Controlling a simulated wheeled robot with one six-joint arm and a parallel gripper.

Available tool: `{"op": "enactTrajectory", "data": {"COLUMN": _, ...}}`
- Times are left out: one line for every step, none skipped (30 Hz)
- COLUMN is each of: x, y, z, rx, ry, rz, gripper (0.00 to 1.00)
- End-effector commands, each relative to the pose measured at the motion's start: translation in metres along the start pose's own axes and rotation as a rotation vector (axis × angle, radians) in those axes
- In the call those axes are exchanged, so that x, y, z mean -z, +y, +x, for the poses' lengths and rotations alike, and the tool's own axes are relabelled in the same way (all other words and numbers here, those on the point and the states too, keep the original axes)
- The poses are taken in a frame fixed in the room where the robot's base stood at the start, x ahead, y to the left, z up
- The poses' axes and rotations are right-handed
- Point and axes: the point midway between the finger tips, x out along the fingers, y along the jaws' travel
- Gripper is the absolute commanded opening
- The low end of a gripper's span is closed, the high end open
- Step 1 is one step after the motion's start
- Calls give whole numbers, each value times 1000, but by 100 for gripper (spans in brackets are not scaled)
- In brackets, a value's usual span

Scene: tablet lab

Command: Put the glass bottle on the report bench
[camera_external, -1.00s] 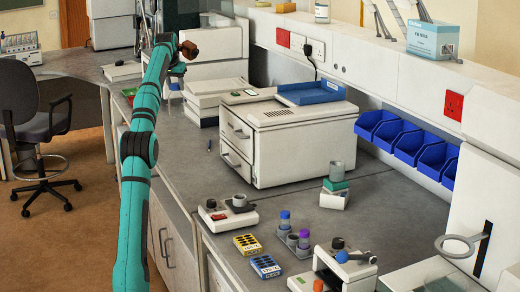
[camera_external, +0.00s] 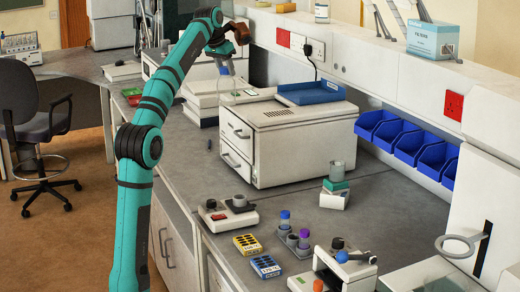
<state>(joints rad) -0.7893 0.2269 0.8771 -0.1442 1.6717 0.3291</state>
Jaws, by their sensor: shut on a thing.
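My gripper (camera_external: 223,62) is at the end of the teal arm, pointing down near the back of the long grey bench (camera_external: 185,150). It is shut on the clear glass bottle (camera_external: 227,86), which hangs upright below it with a blue cap at its top. The bottle appears in front of the stacked white boxes (camera_external: 204,107) and by the back left corner of the large white instrument. Its exact height above them is hard to tell. A grey desk (camera_external: 62,66) adjoins at the far left; no label shows which surface is the report bench.
The large white instrument (camera_external: 290,150) with a blue tray (camera_external: 310,92) on top fills the middle of the bench. A chair (camera_external: 35,130) stands left. Small devices, vial racks and tubes crowd the near end. Bare bench lies left of the instrument.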

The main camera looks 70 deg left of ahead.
Motion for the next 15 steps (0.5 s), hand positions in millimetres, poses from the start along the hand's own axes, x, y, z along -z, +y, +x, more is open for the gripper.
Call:
{"op": "enactTrajectory", "data": {"x": -1, "y": 22, "z": -10, "rx": -12, "ry": 3, "rz": 32, "gripper": 0}}
{"op": "enactTrajectory", "data": {"x": -2, "y": 33, "z": -15, "rx": -20, "ry": 3, "rz": 51, "gripper": 0}}
{"op": "enactTrajectory", "data": {"x": -4, "y": 50, "z": -22, "rx": -31, "ry": 4, "rz": 79, "gripper": 0}}
{"op": "enactTrajectory", "data": {"x": -5, "y": 62, "z": -26, "rx": -39, "ry": 3, "rz": 100, "gripper": 0}}
{"op": "enactTrajectory", "data": {"x": -6, "y": 74, "z": -30, "rx": -48, "ry": 2, "rz": 121, "gripper": 0}}
{"op": "enactTrajectory", "data": {"x": -8, "y": 90, "z": -35, "rx": -59, "ry": 3, "rz": 149, "gripper": 0}}
{"op": "enactTrajectory", "data": {"x": -10, "y": 102, "z": -38, "rx": -67, "ry": 3, "rz": 170, "gripper": 0}}
{"op": "enactTrajectory", "data": {"x": -11, "y": 113, "z": -40, "rx": -75, "ry": 2, "rz": 192, "gripper": 0}}
{"op": "enactTrajectory", "data": {"x": -12, "y": 128, "z": -41, "rx": -87, "ry": 0, "rz": 219, "gripper": 0}}
{"op": "enactTrajectory", "data": {"x": -12, "y": 139, "z": -42, "rx": -95, "ry": 0, "rz": 239, "gripper": 0}}
{"op": "enactTrajectory", "data": {"x": -13, "y": 150, "z": -41, "rx": -103, "ry": -1, "rz": 259, "gripper": 0}}
{"op": "enactTrajectory", "data": {"x": -14, "y": 164, "z": -41, "rx": -114, "ry": -1, "rz": 288, "gripper": 0}}
{"op": "enactTrajectory", "data": {"x": -14, "y": 174, "z": -40, "rx": -122, "ry": 0, "rz": 308, "gripper": 0}}
{"op": "enactTrajectory", "data": {"x": -14, "y": 185, "z": -37, "rx": -131, "ry": -1, "rz": 328, "gripper": 0}}
{"op": "enactTrajectory", "data": {"x": -14, "y": 198, "z": -34, "rx": -142, "ry": -2, "rz": 353, "gripper": 0}}
